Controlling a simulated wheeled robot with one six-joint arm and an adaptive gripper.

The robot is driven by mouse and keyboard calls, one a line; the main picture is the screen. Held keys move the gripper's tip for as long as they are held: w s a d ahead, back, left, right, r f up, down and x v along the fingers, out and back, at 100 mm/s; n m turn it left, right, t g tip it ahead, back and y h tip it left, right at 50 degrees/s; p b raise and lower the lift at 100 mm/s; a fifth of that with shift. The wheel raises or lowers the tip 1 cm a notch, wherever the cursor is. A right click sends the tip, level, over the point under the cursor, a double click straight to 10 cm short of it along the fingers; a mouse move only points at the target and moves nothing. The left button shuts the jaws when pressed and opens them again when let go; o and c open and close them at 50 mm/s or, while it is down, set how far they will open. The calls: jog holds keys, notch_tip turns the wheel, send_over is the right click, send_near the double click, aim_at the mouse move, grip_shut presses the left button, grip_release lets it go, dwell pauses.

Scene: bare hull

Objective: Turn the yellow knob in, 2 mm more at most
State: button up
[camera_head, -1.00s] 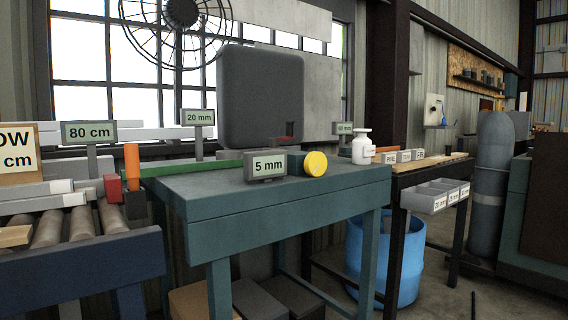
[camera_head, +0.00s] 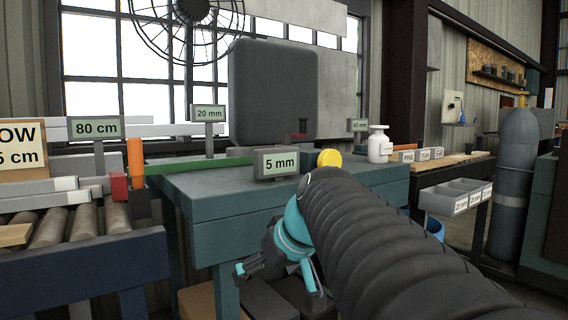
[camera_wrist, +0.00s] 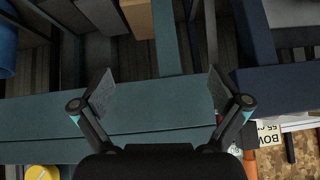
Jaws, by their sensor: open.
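The yellow knob (camera_head: 328,157) sits at the end of a dark block on the teal bench (camera_head: 205,187), just right of the "5 mm" sign (camera_head: 276,163). My arm hides its lower part in the head view. In the wrist view, part of the knob (camera_wrist: 42,172) shows at the bottom left edge. My gripper (camera_head: 275,272) hangs in front of the bench, lower than the knob and apart from it. In the wrist view its two fingers (camera_wrist: 160,92) are spread wide with nothing between them.
A white bottle (camera_head: 379,146) stands on the bench right of the knob. A red block (camera_head: 119,186) and roller conveyor (camera_head: 70,225) lie to the left. Grey labelled bins (camera_head: 453,197) are at the right. The bench's front left top is clear.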

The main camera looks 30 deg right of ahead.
jog(key=w+d+r+n+t, duration=0.1)
jog(key=w+d+r+t, duration=0.3)
jog(key=d+r, duration=0.8)
jog(key=n+t+h, duration=0.2)
send_near(333, 160)
jog(key=x, duration=1.1)
jog(key=shift+w+a+f, duration=0.1)
jog(key=shift+w, duration=0.05)
jog(key=c, duration=1.2)
